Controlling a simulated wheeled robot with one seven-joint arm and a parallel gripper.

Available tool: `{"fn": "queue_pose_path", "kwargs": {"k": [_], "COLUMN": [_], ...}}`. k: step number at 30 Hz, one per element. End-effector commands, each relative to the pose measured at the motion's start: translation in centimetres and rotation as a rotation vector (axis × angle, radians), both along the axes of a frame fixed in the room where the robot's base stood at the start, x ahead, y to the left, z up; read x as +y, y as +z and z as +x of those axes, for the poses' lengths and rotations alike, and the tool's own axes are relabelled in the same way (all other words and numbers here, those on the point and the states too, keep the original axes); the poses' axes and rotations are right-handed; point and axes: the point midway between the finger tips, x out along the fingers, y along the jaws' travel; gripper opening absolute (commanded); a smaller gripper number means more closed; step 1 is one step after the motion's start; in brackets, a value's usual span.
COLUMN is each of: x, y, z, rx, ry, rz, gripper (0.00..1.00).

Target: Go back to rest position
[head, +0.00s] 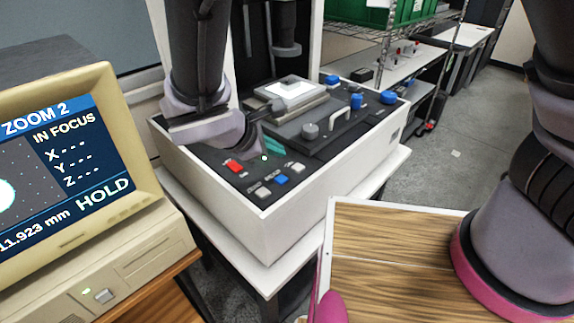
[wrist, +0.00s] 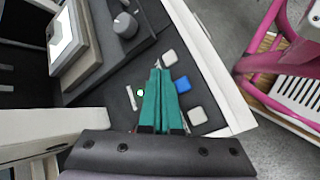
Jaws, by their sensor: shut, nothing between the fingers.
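My gripper (head: 271,146) has teal fingers that are shut and empty. It is over the dark control panel of the white measuring machine (head: 330,188), close to its buttons. In the wrist view the shut fingers (wrist: 159,70) point toward the white and blue buttons; I cannot tell if they touch anything. A red button (head: 233,166), a blue button (head: 281,180) and several pale buttons show on the panel. My arm comes down from the top and hides part of the machine's left side.
A monitor (head: 50,150) at the left reads "ZOOM 2", "IN FOCUS" and "HOLD". A stage (head: 290,92), a knob (head: 310,131) and blue knobs stand on the machine. A wire shelf (head: 385,35) holds a green bin. Grey floor (head: 440,150) is open at the right.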

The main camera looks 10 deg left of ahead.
Motion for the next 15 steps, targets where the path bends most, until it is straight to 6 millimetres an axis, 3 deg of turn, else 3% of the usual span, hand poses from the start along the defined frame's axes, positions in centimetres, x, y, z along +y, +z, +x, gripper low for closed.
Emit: {"fn": "queue_pose_path", "kwargs": {"k": [9,15], "x": [-0.3,-3.3], "y": [0.2,2.3], "z": [0.3,3.2], "rx": [0.009,0.091], "ry": [-0.021,-0.222], "rz": [0.011,0.126], "gripper": [0.0,0.0]}}
